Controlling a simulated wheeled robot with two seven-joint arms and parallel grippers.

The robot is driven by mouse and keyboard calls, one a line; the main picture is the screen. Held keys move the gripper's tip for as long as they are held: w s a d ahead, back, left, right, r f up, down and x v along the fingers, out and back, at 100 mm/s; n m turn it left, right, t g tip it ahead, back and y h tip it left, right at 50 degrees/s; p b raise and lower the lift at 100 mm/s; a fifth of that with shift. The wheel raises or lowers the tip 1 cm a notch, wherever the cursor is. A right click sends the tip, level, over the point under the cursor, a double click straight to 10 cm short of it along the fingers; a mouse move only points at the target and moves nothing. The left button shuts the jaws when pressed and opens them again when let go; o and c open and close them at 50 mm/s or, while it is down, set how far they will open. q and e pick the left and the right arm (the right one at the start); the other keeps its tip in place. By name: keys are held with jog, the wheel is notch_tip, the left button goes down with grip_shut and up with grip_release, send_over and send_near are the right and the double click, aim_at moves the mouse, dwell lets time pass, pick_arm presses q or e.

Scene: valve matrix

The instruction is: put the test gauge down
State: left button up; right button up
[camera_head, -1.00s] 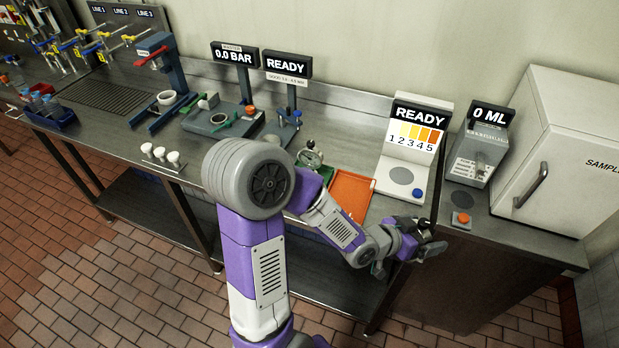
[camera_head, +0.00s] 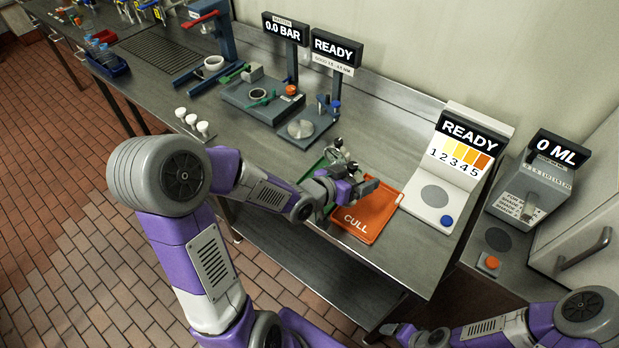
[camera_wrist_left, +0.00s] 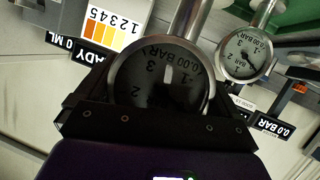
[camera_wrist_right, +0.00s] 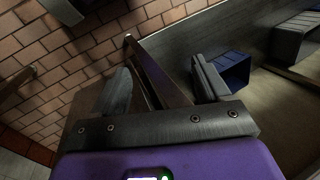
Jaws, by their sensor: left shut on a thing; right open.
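The test gauge (camera_wrist_left: 160,85), a round dark dial with a metal rim, sits between the fingers of my left gripper (camera_wrist_left: 155,110). In the head view my left gripper (camera_head: 352,186) is at the left edge of the orange CULL tray (camera_head: 377,212), and the gauge is mostly hidden there. Whether the held gauge touches anything below cannot be told. My right gripper (camera_head: 402,334) is open and empty, low in front of the counter.
A white READY stand with a 1-to-5 colour scale (camera_head: 435,194) is right of the tray. A grey READY press (camera_head: 301,129) and the 0.0 BAR station (camera_head: 256,97) are behind and left.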

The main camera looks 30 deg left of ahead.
pick_arm(q)
jog(key=w+a+r+n+y+b, duration=0.1)
jog(key=w+a+r+y, duration=0.15)
jog(key=a, duration=0.75)
pick_arm(e)
jog(key=o, duration=0.4)
jog(key=shift+s+f, duration=0.1)
jog(key=shift+f, duration=0.75)
pick_arm(q)
jog(key=shift+h, duration=0.35)
jog(key=shift+a+f+b, duration=0.15)
jog(key=shift+f+b, duration=0.85)
jog(key=shift+f, duration=1.35)
jog(key=shift+a+f+b, duration=0.15)
jog(key=shift+f+b, duration=0.85)
jog(key=shift+f, duration=1.35)
pick_arm(e)
jog(key=shift+f, duration=1.8)
pick_arm(q)
jog(key=shift+s+f, duration=0.1)
pick_arm(e)
jog(key=shift+f, duration=0.1)
pick_arm(q)
jog(key=o, duration=0.9)
jog(key=shift+f, duration=0.15)
jog(key=shift+c, duration=0.2)
jog(key=shift+o, duration=0.2)
